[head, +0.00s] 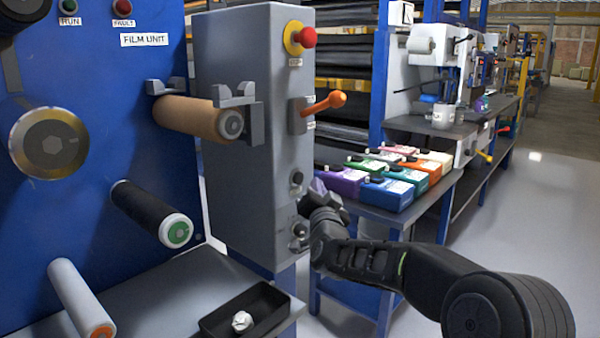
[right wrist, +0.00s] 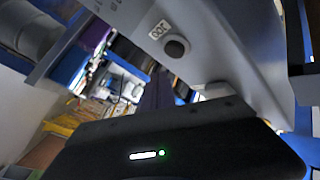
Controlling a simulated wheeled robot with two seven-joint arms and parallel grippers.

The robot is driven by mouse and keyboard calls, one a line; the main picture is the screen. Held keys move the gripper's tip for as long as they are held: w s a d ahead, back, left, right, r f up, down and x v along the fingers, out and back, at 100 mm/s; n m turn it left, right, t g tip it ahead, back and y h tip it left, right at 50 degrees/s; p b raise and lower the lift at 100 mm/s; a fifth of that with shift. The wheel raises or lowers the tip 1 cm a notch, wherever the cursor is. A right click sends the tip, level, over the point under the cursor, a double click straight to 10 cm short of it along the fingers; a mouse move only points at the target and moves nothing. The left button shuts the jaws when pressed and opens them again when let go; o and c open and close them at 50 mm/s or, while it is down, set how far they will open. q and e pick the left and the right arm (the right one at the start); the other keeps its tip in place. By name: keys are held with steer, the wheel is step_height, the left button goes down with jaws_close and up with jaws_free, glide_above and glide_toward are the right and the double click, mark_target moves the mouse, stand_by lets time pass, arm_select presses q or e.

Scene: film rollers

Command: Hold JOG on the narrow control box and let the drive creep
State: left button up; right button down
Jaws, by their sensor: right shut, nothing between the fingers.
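The narrow control box (head: 235,140) is a tall grey cabinet in the middle of the head view. A black round button with a JOG label (right wrist: 175,47) shows uncovered in the right wrist view. In the head view, an upper black button (head: 297,178) and a lower one (head: 300,230) sit on the box's narrow face; their labels are too small to read. My right gripper (head: 308,203) is shut and empty close to this face. Its fingertips (right wrist: 215,88) are beside the JOG button, not over it; I cannot tell whether they touch the box. My left gripper is not in view.
Above the buttons are an orange lever (head: 323,103) and a red stop knob (head: 307,37). The blue film unit (head: 90,130) with rollers stands left. A black tray (head: 245,312) lies below. Several coloured boxes (head: 387,194) stand on a bench at right. Open floor lies farther right.

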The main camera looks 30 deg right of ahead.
steer(key=shift+w+a, duration=0.15)
steer(key=shift+w, duration=0.4)
steer(key=shift+w+a, duration=0.15)
steer(key=shift+w, duration=0.35)
stand_by(1.3)
steer(key=shift+w+a, duration=0.15)
steer(key=shift+w, duration=0.25)
steer(key=shift+w+a+p, duration=0.15)
steer(key=shift+w+p, duration=0.15)
steer(key=shift+w, duration=0.15)
stand_by(2.4)
steer(key=shift+s, duration=0.1)
stand_by(1.0)
steer(key=shift+s+d+b, duration=0.25)
steer(key=shift+s+b, duration=0.4)
steer(key=shift+s, duration=0.1)
steer(key=shift+s, duration=0.1)
steer(key=shift+s+d+b, duration=0.25)
steer(key=shift+s+b, duration=0.3)
steer(key=shift+s, duration=0.3)
steer(key=shift+s+d+b, duration=0.25)
steer(key=shift+s+b, duration=0.35)
steer(key=shift+s, duration=0.3)
steer(key=shift+s+d+b, duration=0.25)
steer(key=shift+s+b, duration=0.3)
steer(key=shift+s, duration=0.3)
